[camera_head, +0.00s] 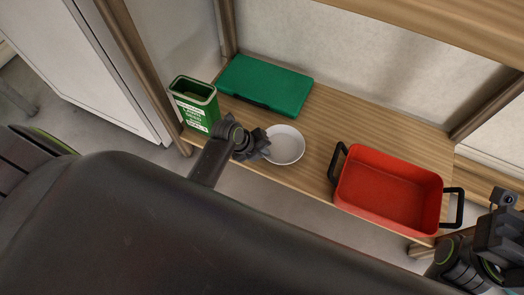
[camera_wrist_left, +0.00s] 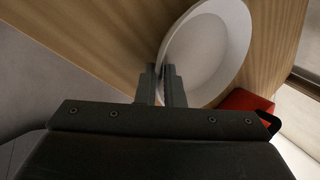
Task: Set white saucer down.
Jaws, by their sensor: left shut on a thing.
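The white saucer (camera_head: 286,145) is over the wooden shelf, near its front edge, between the green tin and the red pan. My left gripper (camera_head: 263,143) is shut on the saucer's left rim. In the left wrist view the saucer (camera_wrist_left: 212,50) fills the upper middle, and the fingertips of my left gripper (camera_wrist_left: 167,72) pinch its near rim. I cannot tell whether the saucer's underside touches the shelf. My right gripper (camera_head: 498,228) shows at the lower right edge, apart from the saucer; its fingers are not clear.
The wooden shelf (camera_head: 318,178) holds a green tin (camera_head: 195,107) at the left, a flat green case (camera_head: 265,84) at the back and a red pan (camera_head: 385,195) with black handles at the right. Bare shelf lies behind the saucer. A wooden post (camera_head: 228,30) stands at the back left.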

